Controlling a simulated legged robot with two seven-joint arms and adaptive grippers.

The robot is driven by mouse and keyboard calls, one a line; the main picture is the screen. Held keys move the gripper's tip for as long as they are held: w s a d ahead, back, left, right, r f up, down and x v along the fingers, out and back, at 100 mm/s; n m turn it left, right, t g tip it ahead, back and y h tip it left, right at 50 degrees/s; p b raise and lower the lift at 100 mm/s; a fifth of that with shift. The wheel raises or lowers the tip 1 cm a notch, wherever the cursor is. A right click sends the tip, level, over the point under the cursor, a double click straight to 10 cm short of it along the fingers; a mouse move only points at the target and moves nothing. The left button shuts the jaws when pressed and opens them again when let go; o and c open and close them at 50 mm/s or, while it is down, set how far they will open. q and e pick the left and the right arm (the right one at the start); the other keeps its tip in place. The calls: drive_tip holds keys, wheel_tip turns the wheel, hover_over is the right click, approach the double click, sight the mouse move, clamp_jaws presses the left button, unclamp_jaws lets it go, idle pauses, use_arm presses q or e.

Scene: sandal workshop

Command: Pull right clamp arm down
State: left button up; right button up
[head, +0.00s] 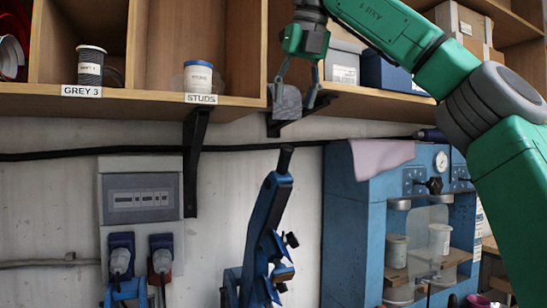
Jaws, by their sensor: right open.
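A blue lever arm with a black grip (270,225) stands nearly upright in the lower middle of the head view, leaning slightly right at its top. It looks like the clamp arm; its base is cut off by the bottom edge, and I cannot tell if a second arm stands beside it. My right gripper (297,100) hangs fingers down above the grip, in front of the shelf edge. Its fingers are apart and do not touch the lever. A grey patch shows between them; I cannot tell what it is. My left gripper is not in view.
A wooden shelf (130,98) with cups and boxes runs behind my right gripper, held by black brackets (195,160). A blue machine (350,215) with a gauge stands right of the lever. A grey electrical box (140,190) and sockets are on the wall at left.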

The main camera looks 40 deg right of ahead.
sight(288, 146)
drive_tip(key=x, duration=0.7)
drive_tip(key=d+x, duration=0.1)
drive_tip(key=x, duration=0.3)
drive_tip(key=shift+a+f, duration=0.25)
drive_tip(key=shift+f, duration=0.55)
drive_tip(key=shift+w, duration=0.15)
drive_tip(key=shift+w+d+f, duration=0.1)
drive_tip(key=shift+d, duration=0.1)
clamp_jaws()
